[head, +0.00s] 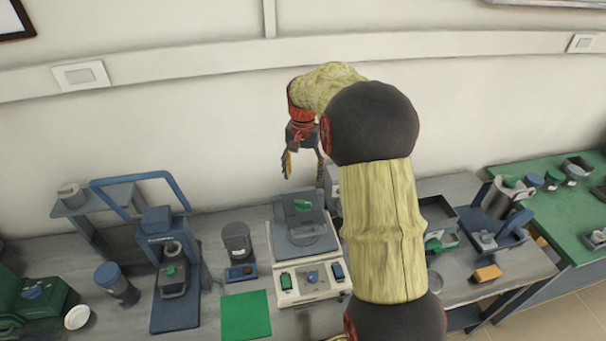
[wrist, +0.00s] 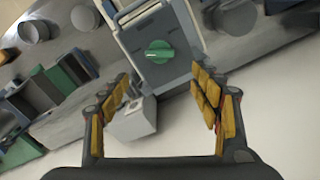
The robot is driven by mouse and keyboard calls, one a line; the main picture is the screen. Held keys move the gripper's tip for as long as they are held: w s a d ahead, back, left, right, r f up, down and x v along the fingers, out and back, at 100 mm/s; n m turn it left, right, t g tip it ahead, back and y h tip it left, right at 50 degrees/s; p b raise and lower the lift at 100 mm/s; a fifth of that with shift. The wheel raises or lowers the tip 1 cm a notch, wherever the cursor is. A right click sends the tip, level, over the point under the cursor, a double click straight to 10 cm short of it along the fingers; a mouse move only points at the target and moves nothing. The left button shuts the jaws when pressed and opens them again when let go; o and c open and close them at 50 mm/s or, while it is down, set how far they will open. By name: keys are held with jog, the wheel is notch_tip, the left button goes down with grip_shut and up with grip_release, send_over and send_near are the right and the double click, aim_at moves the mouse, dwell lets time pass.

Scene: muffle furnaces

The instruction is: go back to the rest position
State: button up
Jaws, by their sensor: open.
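My gripper (head: 303,163) is open and empty, raised in the air above the back of the bench near the wall in the head view. Its yellow-padded fingers (wrist: 160,108) stand wide apart in the wrist view, with nothing between them. My arm reaches across the middle of the head view and hides part of the bench. Beyond the fingertips in the wrist view is a grey device with a green knob (wrist: 158,52). The same knobbed device (head: 303,232) shows below my gripper in the head view, apart from it.
The bench (head: 225,213) holds a blue-framed press (head: 172,265), a dark lidded jar (head: 237,240), a green mat (head: 246,314) and an orange block (head: 487,273). A green-topped table (head: 566,215) stands at the right. The wall (head: 200,105) is close behind my gripper.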

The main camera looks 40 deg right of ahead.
dwell(0.3)
jog(key=s+a+f+n+t+b, duration=0.1)
jog(key=s+a+n+t+b, duration=0.4)
jog(key=s+a, duration=2.1)
jog(key=n+b, duration=0.5)
jog(key=b, duration=0.3)
jog(key=shift+a+f+t+b, duration=0.15)
jog(key=shift+f+t+b, duration=0.15)
jog(key=shift+f+b, duration=0.1)
